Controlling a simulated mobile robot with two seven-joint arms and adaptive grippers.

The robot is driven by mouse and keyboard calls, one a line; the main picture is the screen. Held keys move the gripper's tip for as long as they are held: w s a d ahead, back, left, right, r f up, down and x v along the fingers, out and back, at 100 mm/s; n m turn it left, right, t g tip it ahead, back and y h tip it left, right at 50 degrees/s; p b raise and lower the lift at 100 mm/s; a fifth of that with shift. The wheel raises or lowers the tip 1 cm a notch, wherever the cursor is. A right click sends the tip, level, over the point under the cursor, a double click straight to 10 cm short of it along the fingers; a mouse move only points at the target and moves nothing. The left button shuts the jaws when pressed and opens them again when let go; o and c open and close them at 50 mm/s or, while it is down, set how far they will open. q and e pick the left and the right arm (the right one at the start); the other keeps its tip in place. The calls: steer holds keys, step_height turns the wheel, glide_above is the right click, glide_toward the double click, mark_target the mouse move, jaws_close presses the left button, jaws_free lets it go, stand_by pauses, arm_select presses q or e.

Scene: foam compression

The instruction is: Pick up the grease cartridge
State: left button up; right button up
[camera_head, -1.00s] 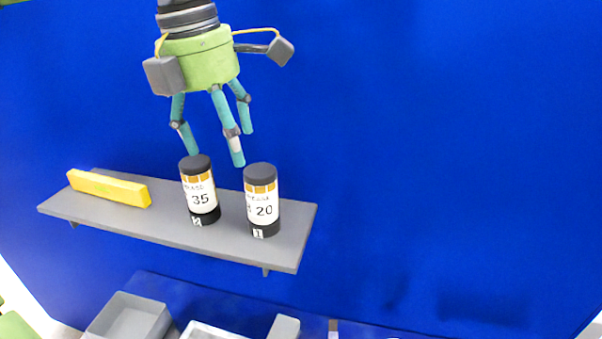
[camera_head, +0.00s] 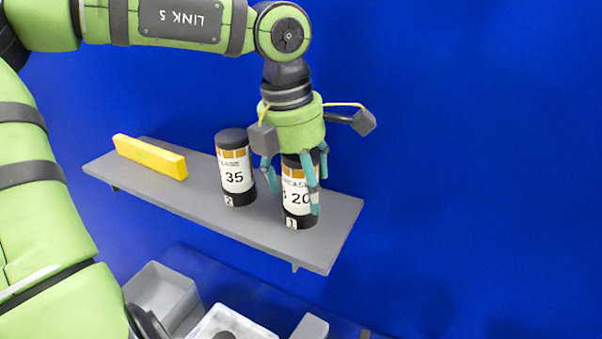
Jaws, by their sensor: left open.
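Two grease cartridges with black caps, white labels and orange bands stand upright on a grey shelf (camera_head: 330,232). The cartridge marked 20 (camera_head: 296,200) carries a small tag 1 and stands on the right. My left gripper (camera_head: 296,190), green with teal fingers, points down over the 20 cartridge. Its open fingers are spread around the cartridge's upper part, and the palm hides the cap. I cannot tell whether the fingers touch it. My right gripper is not in view.
A yellow block (camera_head: 150,157) lies at the shelf's left end. Below the shelf are a grey bin (camera_head: 160,293), a white tray (camera_head: 213,325) and a grey block (camera_head: 310,328). The blue wall to the right is clear.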

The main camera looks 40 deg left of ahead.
arm_select(q)
steer(key=shift+f, duration=0.1)
steer(key=c, duration=1.3)
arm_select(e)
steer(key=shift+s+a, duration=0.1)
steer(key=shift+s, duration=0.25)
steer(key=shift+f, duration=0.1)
arm_select(q)
steer(key=shift+r+b, duration=0.3)
steer(key=shift+r, duration=0.1)
steer(key=r, duration=0.1)
steer(key=r+b, duration=0.1)
steer(key=r, duration=0.1)
steer(key=shift+w+d+r, duration=0.1)
steer(key=shift+d+r, duration=0.15)
jaws_close()
steer(key=w+d+r+b, duration=0.1)
steer(key=w+d+r, duration=0.1)
steer(key=d+r, duration=0.4)
steer(key=shift+d+r, duration=0.35)
steer(key=shift+d, duration=2.2)
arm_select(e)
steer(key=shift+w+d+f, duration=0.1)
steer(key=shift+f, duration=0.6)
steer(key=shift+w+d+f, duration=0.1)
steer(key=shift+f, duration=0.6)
